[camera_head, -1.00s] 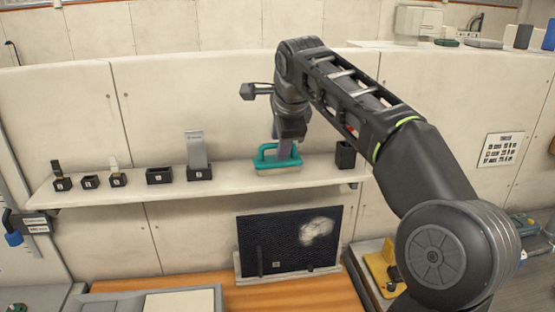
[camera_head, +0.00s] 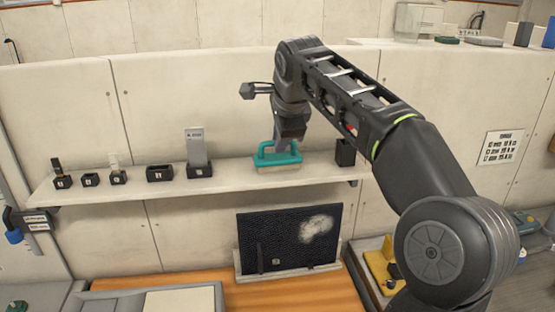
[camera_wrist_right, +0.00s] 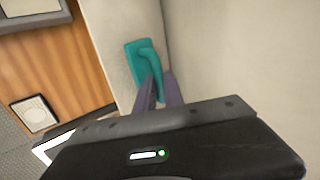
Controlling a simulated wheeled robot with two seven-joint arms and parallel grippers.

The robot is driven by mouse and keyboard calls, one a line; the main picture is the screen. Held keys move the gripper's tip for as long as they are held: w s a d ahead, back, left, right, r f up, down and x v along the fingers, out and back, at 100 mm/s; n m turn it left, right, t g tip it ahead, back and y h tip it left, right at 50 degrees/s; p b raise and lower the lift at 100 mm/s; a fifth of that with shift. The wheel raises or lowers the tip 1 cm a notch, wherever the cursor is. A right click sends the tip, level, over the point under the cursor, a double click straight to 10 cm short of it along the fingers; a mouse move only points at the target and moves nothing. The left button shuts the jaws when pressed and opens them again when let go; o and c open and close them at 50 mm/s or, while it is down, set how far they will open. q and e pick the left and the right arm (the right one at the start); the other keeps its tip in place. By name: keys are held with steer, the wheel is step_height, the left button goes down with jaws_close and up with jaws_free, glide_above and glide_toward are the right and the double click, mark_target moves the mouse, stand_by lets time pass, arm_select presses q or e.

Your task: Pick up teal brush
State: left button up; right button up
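The teal brush (camera_head: 270,160) is at the right part of the shelf, with its looped handle up and pale bristles below. My right gripper (camera_head: 289,146) reaches down on it from above. In the right wrist view the two grey-purple fingers (camera_wrist_right: 159,90) lie on either side of the teal handle (camera_wrist_right: 150,68), closed on it with no clear gap. Whether the bristles touch the shelf is hard to tell. My left gripper is not in view.
The pale shelf (camera_head: 225,183) carries several small black holders on the left and a grey upright piece (camera_head: 196,147) in one. A black box (camera_head: 345,153) stands just right of the brush. A dark speckled panel (camera_head: 285,240) leans below the shelf.

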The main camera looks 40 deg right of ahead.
mark_target(280, 159)
jaws_close()
stand_by(0.8)
steer(key=shift+r, duration=0.15)
stand_by(0.3)
steer(key=shift+s+a+r+b, duration=0.1)
steer(key=shift+s+r+b, duration=0.1)
steer(key=shift+b, duration=0.15)
step_height(280, 159, up, 7)
steer(key=p, duration=0.3)
steer(key=s+a, duration=0.4)
steer(key=s, duration=0.4)
steer(key=s+a, duration=0.5)
steer(key=s, duration=0.4)
steer(key=shift+a+f+b, duration=0.25)
steer(key=shift+f+b, duration=0.05)
steer(key=shift+f, duration=0.05)
